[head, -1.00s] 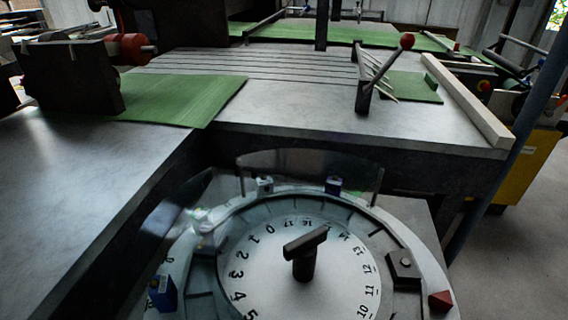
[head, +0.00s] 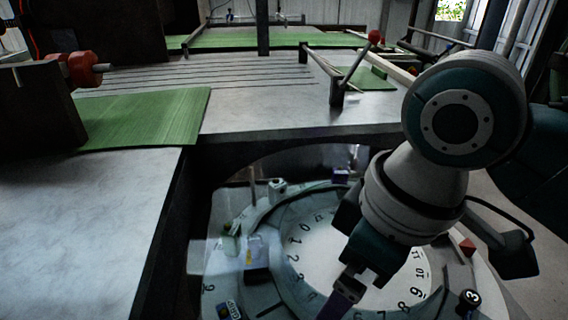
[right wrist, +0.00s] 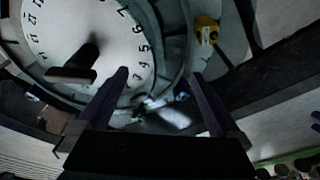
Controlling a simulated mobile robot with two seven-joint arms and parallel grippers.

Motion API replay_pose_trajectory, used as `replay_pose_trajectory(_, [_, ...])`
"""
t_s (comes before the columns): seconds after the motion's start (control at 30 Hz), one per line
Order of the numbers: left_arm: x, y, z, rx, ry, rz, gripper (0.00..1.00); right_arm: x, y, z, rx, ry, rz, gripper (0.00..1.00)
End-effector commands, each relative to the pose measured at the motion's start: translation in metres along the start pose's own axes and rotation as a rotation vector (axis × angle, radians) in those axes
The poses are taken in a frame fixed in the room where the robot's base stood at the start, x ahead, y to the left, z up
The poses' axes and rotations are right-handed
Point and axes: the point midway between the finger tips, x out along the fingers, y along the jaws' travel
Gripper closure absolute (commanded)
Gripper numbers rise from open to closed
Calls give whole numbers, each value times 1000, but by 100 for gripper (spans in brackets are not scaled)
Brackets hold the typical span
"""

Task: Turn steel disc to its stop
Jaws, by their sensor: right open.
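The pale steel disc (head: 318,258) with black numbers around its edge lies inside a grey ring at the lower middle of the head view. It also shows at the upper left of the right wrist view (right wrist: 62,24). Its dark bar handle (right wrist: 72,73) stands up from the middle in the wrist view; in the head view my right arm hides it. My right gripper (head: 343,299) hangs over the disc. In the wrist view the gripper's fingers (right wrist: 160,78) are apart with nothing between them, and the handle is left of both fingers. My left gripper is not in view.
The wrist view shows a yellow block (right wrist: 207,29). A grey worktop (head: 90,220) borders the left.

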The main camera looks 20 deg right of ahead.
Motion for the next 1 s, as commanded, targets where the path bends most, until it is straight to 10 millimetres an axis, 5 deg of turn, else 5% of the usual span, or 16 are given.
replay_pose_trajectory(0.3, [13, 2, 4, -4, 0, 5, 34, -46, 99, -40, -6, -158, 41, 0])
replay_pose_trajectory(0.53, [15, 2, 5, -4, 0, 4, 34, -73, 128, -45, 43, -189, 39, 0])
replay_pose_trajectory(0.67, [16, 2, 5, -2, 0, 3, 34, -63, 129, -42, 46, -193, 35, 0])
replay_pose_trajectory(1.0, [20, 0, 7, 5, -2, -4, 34, -1, 131, -30, 45, -192, 36, 0])
